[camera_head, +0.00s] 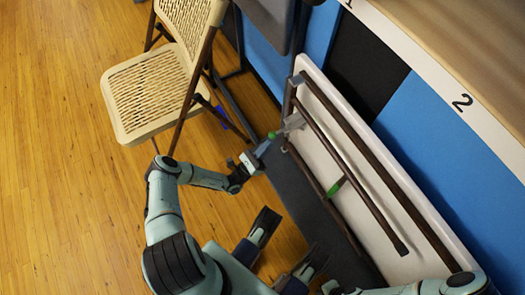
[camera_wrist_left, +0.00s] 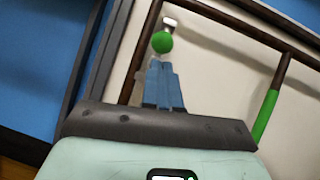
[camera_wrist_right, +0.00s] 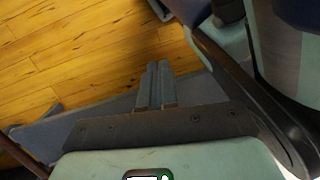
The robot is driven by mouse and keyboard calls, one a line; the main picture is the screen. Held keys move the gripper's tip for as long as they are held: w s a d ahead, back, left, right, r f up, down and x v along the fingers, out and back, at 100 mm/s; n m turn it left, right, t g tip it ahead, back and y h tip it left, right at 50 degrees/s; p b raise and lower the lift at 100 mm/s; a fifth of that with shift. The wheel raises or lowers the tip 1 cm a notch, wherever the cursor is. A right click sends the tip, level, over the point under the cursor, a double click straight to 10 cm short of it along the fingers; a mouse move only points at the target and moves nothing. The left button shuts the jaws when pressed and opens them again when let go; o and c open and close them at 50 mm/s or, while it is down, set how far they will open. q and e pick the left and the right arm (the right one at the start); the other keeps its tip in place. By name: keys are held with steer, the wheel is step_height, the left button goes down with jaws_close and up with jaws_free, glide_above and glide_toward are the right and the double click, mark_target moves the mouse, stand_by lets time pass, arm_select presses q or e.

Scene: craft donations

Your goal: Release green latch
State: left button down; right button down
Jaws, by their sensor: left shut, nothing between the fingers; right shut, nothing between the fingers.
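A folded table with a white top (camera_head: 325,157) and dark metal legs stands on its side against the wall. A round green knob (camera_head: 272,135), which looks like the latch, is at the end of its frame; it also shows in the left wrist view (camera_wrist_left: 162,42). My left gripper (camera_head: 264,147) is shut and empty, its fingertips (camera_wrist_left: 162,66) right at the knob. I cannot tell whether they touch it. A second green piece (camera_head: 336,187) is on a leg bar and shows as a green sleeve (camera_wrist_left: 266,116). My right gripper (camera_wrist_right: 155,68) is shut and empty, away from the table's latch.
A tan folding chair (camera_head: 150,90) stands to the left on the wooden floor (camera_head: 60,190). A dark grey surface (camera_head: 310,205) lies along the table's near side. Blue and black panels (camera_head: 430,130) are behind it, under a counter marked 2. The floor at left is clear.

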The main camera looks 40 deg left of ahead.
arm_select(q)
steer(key=shift+w+r, duration=0.1)
steer(key=shift+r, duration=0.3)
arm_select(e)
steer(key=shift+s, duration=0.1)
